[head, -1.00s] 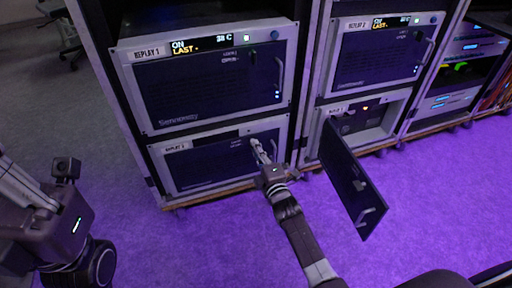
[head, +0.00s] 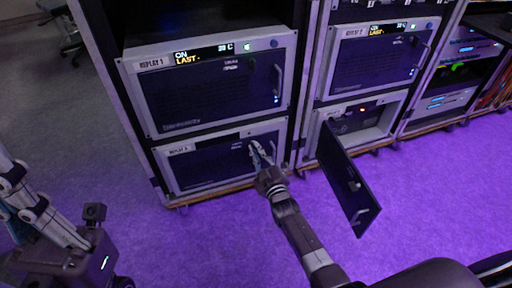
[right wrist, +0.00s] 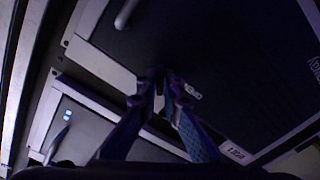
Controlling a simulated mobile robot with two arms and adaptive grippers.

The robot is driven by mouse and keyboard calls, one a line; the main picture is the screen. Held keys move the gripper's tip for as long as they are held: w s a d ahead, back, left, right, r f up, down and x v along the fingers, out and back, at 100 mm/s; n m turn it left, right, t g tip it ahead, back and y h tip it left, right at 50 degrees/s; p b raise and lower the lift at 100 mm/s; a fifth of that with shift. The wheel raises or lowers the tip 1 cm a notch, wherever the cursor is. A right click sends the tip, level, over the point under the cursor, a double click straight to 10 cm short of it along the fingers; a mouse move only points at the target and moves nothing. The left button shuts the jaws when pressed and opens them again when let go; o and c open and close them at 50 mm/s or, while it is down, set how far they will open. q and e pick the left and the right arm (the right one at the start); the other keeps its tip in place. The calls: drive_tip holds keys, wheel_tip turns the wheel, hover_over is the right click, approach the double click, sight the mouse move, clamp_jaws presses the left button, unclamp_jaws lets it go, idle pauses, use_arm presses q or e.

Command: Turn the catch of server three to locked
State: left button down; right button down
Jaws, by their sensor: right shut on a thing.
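The lower left server (head: 205,168) has a closed dark door; its label appears to read Replay 3, though it is small. My right gripper (head: 256,148) is at the upper right of this door, left of the door's handle. It is shut on the catch, which the fingers mostly hide. In the right wrist view, the fingertips (right wrist: 160,80) meet at the door's edge, with the door handle (right wrist: 125,14) above and the label (right wrist: 235,153) lower right. How the catch is turned cannot be made out. My left arm is at the lower left; its fingers are not distinguishable.
Replay 1 (head: 210,95) is closed directly above. To the right, Replay 2 (head: 375,65) is closed. Below it, another server's open door (head: 348,185) sticks out over the floor, right of my right arm. The purple floor (head: 440,190) in front is clear.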

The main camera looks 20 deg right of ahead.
drive_tip(key=shift+m+p, duration=0.65)
drive_tip(key=shift+m, duration=2.85)
drive_tip(key=c, duration=2.1)
unclamp_jaws()
drive_tip(key=s, duration=1.2)
drive_tip(key=shift+d, duration=0.25)
